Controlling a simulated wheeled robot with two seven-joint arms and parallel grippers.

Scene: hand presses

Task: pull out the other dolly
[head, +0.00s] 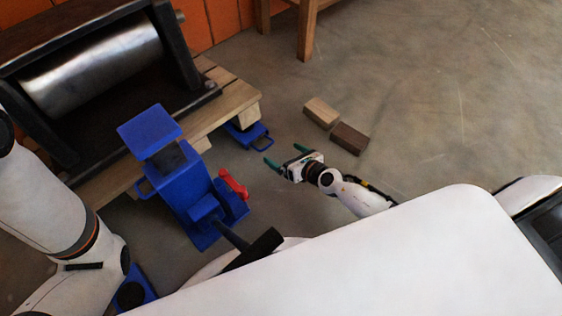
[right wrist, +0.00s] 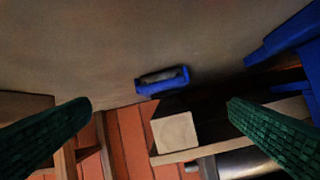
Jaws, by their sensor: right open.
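A blue dolly (head: 248,134) with a loop handle sits on the floor under the right end of the wooden pallet; most of its body is hidden beneath the slats. In the right wrist view its blue handle (right wrist: 163,82) shows near the middle. My right gripper (head: 284,154) is open and empty, a short way to the right of and below that handle, its green fingers pointing toward it. Another blue piece with a dark round part (head: 134,290) lies at the lower left, partly hidden by my left arm. My left gripper is not in view.
A press with a steel roller (head: 95,68) rests on the pallet (head: 228,112). A blue jack (head: 182,180) with a red part (head: 233,184) stands at its front. Two wooden blocks (head: 321,112) (head: 349,138) lie beyond my right gripper.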

